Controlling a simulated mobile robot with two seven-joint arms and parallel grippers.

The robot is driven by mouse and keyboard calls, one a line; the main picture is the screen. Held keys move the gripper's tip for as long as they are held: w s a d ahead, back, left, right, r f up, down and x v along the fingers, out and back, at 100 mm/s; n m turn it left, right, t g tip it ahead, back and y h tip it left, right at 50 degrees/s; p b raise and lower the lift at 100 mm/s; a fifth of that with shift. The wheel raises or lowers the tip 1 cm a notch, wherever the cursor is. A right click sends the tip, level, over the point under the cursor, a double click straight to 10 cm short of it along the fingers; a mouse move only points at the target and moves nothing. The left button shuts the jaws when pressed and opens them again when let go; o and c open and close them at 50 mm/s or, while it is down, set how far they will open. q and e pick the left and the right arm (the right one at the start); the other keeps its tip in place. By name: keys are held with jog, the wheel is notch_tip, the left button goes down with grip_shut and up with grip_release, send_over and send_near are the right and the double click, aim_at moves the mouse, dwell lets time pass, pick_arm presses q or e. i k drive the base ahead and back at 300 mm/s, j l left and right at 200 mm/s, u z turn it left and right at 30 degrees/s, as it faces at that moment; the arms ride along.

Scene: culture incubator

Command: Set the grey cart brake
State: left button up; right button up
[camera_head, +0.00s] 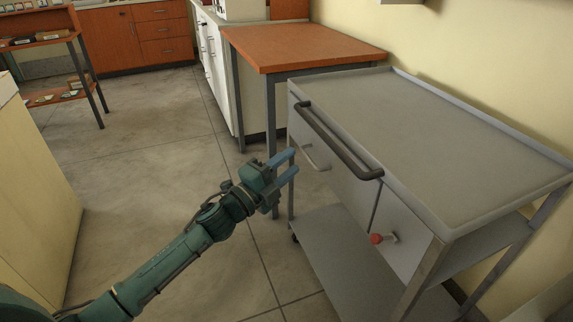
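The grey cart (455,130) stands at the right, with a flat top tray, a front panel and a lower shelf. A dark bar handle (340,142) runs along its front upper edge. A short metal lever with a red knob (376,239) sticks out of the front panel, low and towards the right; it looks like the brake. A pale drawer handle (315,158) is on the panel's left part. My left gripper (292,164) is open and empty, in front of the cart's left end, up and left of the red knob. My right gripper is out of view.
An orange-topped table (300,45) stands just behind the cart's left end. The floor (150,160) left of the cart is clear. A cream cabinet side (35,200) is at the left edge, and a shelf rack (60,70) stands behind it. A wall borders the cart's right.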

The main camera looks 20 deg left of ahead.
aim_at(375, 239)
jog(key=k+j, duration=0.75)
jog(key=k, duration=0.1)
